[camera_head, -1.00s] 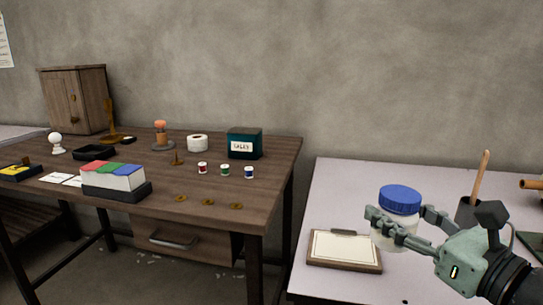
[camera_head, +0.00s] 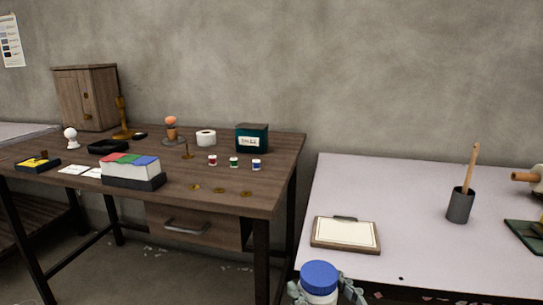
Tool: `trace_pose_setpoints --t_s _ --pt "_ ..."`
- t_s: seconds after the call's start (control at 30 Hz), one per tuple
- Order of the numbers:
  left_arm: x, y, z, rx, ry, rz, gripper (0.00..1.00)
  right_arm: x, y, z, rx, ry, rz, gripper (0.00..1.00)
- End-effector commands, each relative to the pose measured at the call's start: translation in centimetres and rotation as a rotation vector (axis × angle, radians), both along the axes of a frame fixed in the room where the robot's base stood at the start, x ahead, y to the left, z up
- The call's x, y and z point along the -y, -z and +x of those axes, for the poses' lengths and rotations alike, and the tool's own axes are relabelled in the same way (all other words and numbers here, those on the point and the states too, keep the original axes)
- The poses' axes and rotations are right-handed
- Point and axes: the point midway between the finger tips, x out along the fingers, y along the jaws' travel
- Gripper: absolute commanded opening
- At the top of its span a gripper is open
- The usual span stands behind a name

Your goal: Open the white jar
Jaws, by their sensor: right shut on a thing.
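The white jar (camera_head: 319,298) with its blue lid (camera_head: 319,275) on is at the bottom edge of the head view, in front of the pale table. Only its lid and upper part show; the rest is cut off by the frame. My right gripper (camera_head: 324,292) is shut on the jar, with its fingers on both sides below the lid. The jar looks about upright. My left gripper is not in view.
The pale table (camera_head: 410,195) holds a clipboard (camera_head: 345,235), a dark cup with a wooden handle (camera_head: 460,205) and a green-based object (camera_head: 525,236) at the right edge. A brown desk (camera_head: 225,185) with many small items stands left. The pale table's middle is clear.

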Motion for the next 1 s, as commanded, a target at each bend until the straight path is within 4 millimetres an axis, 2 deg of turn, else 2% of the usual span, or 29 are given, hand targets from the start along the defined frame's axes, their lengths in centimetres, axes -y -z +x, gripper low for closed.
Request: trace_pose_setpoints --t_s 0.07,0.13,0.57,1.0 --pt "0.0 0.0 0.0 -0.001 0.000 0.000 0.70 -1.2 1.3 -0.2 0.001 -0.005 0.003 0.00" --pt "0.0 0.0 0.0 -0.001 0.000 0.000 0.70 -0.9 0.8 0.0 0.005 0.001 0.006 0.00" --pt "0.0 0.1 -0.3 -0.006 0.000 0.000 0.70 -1.0 0.9 -0.1 0.007 -0.029 -0.003 0.00" --pt "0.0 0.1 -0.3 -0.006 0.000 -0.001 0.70 -1.9 2.0 -0.9 0.005 -0.326 -0.008 0.00"
